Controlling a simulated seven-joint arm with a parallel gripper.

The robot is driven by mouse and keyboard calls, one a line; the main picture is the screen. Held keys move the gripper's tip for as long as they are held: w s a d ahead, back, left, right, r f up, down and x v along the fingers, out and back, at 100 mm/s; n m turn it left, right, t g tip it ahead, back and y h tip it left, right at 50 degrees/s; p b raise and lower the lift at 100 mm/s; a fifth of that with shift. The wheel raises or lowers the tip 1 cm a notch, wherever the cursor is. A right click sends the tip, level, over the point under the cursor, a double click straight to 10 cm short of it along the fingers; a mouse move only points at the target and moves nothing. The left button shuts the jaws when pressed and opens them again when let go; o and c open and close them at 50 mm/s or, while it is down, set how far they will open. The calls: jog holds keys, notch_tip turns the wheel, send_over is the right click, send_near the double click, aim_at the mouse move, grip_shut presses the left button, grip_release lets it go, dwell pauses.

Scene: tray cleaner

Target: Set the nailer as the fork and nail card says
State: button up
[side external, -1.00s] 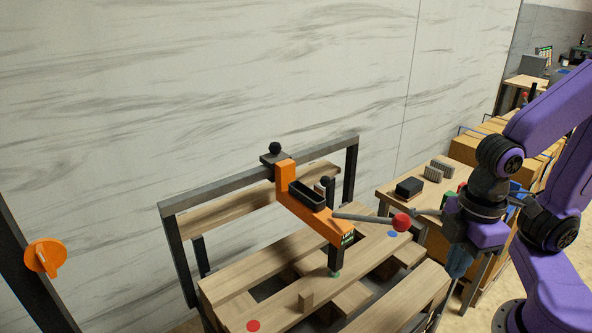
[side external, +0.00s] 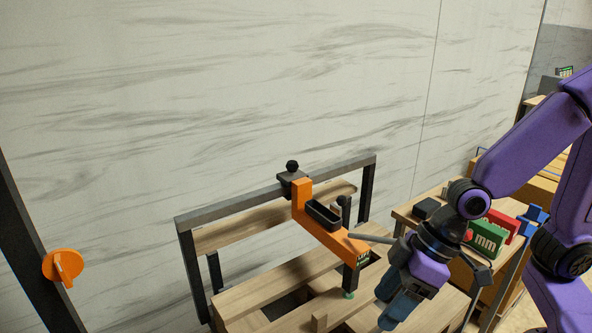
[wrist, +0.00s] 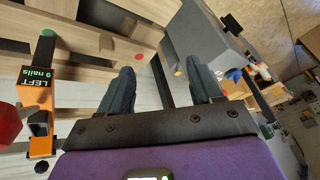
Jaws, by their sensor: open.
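The orange nailer (side external: 328,233) hangs on a grey rail, with a black trough on top and a green-tipped foot over the pallet. In the wrist view its end (wrist: 38,75) carries a label reading "LEFT 9 nails". Its grey lever (side external: 370,238) runs behind my arm in the side view. The red knob (wrist: 8,124) shows at the left edge of the wrist view. My gripper (wrist: 163,85) is open and empty, its fingers apart and pointing down beside the nailer, over the pallet; it also shows in the side view (side external: 392,312). I see no separate card clearly.
A side table carries a green block (side external: 487,238) with white marks, a red block (side external: 503,222) and a black block (side external: 428,208). An orange dial (side external: 63,265) is on a dark post at left. A red disc (wrist: 139,57) lies on the wooden pallet (side external: 270,262).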

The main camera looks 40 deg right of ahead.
jog(key=w+a+m+t+y, duration=0.1)
jog(key=w+a+m+t, duration=0.3)
jog(key=w, duration=0.5)
jog(key=m+t+h, duration=0.9)
jog(key=t, duration=0.2)
send_near(295, 168)
jog(key=w, duration=0.3)
jog(key=w+d, duration=0.1)
jog(key=w, duration=0.2)
jog(key=w+d, duration=0.1)
jog(key=w, duration=0.3)
jog(key=shift+f, duration=0.3)
jog(key=shift+a, duration=0.15)
grip_shut()
